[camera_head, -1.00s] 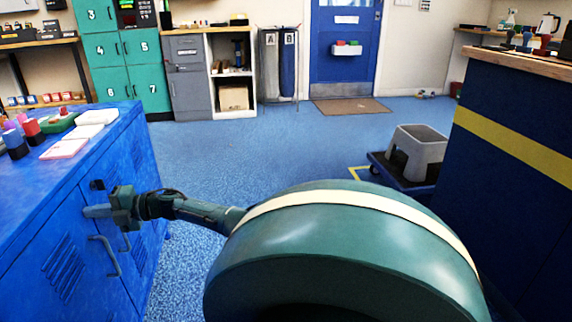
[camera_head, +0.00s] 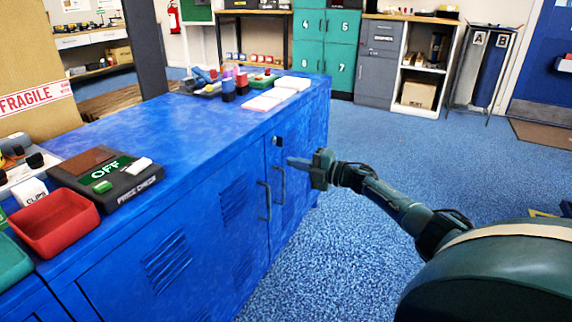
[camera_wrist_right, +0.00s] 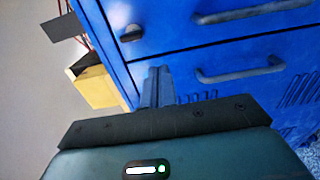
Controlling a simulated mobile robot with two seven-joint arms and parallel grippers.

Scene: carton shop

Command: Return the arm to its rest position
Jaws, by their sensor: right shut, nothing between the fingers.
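My right arm (camera_head: 395,204) reaches in from the right in the head view. Its gripper (camera_head: 291,162) is shut and empty, in front of the blue cabinet (camera_head: 200,205) near the door handles. In the right wrist view the shut fingers (camera_wrist_right: 157,82) point at the blue cabinet front, with dark bar handles (camera_wrist_right: 240,72) beside them. I cannot tell whether the fingertips touch the cabinet. My left gripper is out of view.
On the cabinet top stand a price checker (camera_head: 108,178), a red tray (camera_head: 55,222) and white slabs (camera_head: 292,84). A "FRAGILE" carton (camera_head: 35,60) stands at the left. The blue floor (camera_head: 400,135) right of the cabinet is clear.

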